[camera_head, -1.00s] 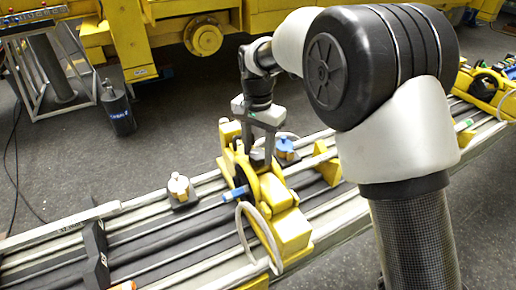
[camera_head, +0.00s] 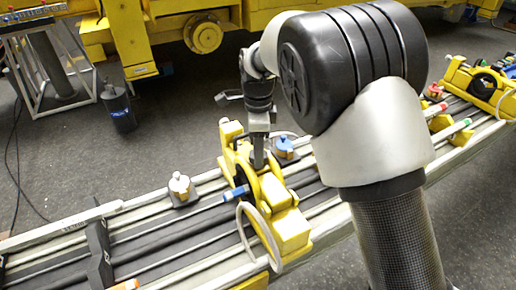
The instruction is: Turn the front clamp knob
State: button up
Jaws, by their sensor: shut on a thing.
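The yellow clamp (camera_head: 286,231) sits across the grey rails near the middle, with a pale loop at its front. My gripper (camera_head: 259,164) points straight down into the top of this clamp, seen nearly edge-on. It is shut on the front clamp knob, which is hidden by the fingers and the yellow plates. A blue handle end (camera_head: 236,193) sticks out on the left of the clamp.
A white knob (camera_head: 180,186) stands on the rail to the left, and a blue knob (camera_head: 285,147) just right of my gripper. A black bracket (camera_head: 98,248) crosses the rails at left. Another yellow clamp (camera_head: 480,84) is at far right. Grey floor lies behind.

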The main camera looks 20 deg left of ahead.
jog(key=m, duration=0.5)
jog(key=shift+r+m, duration=0.1)
jog(key=shift+m, duration=0.2)
jog(key=m, duration=1)
jog(key=shift+m, duration=3)
jog(key=o, duration=1)
jog(key=shift+o, duration=0.2)
